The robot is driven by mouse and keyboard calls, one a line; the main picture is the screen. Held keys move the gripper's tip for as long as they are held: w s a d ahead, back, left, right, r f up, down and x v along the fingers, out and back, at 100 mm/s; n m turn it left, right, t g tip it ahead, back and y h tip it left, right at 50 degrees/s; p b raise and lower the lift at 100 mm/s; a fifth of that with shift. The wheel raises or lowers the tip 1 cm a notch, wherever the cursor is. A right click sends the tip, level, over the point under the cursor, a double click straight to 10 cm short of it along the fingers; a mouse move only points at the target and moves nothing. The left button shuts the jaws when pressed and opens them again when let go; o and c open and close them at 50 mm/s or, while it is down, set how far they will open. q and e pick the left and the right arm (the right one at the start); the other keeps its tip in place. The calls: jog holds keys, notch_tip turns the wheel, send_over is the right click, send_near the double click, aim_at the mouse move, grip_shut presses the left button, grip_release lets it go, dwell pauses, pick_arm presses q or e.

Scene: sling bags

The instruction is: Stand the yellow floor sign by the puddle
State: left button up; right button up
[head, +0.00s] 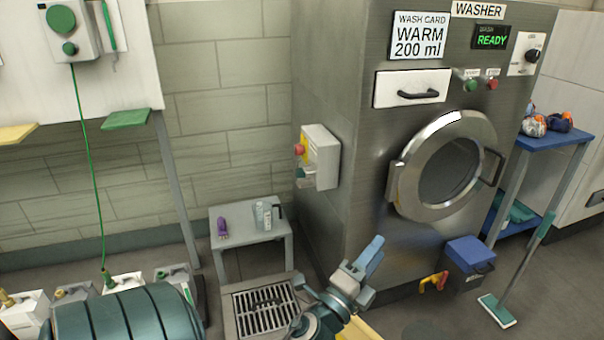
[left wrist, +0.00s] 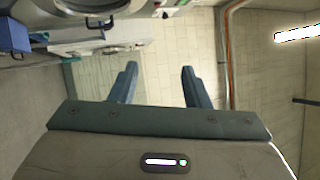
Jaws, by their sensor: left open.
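A yellow piece (head: 359,329) shows at the bottom edge of the head view, just below my left gripper (head: 366,272). It may be part of the floor sign, but my gripper and the frame edge hide most of it. A slightly darker patch on the floor (head: 422,330) lies to its right; I cannot tell if it is the puddle. My left gripper is open and empty in front of the washer. In the left wrist view its two fingers (left wrist: 158,84) stand apart with only the tiled wall behind them. My right gripper is not in view.
The steel washer (head: 350,120) stands behind my gripper. A blue box (head: 470,250) and a green-headed mop (head: 498,310) are to the right. A floor grate (head: 264,310) and a small grey table (head: 250,238) are to the left. Open floor lies at the lower right.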

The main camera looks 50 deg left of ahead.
pick_arm(q)
jog(key=s+a+f+n+g+y, duration=0.35)
jog(key=f+n+g, duration=0.25)
jog(key=f+n, duration=0.25)
jog(key=s+d+f+n+g+h, duration=0.2)
jog(key=s+d+f+n+g, duration=0.1)
jog(key=s+f, duration=0.4)
jog(key=s+d+f+n+g+h, duration=0.3)
jog(key=s+f+n+g, duration=0.2)
jog(key=s+f+g, duration=0.3)
jog(key=shift+s+f+g, duration=0.25)
jog(key=shift+s+g, duration=0.05)
jog(key=shift+s, duration=0.45)
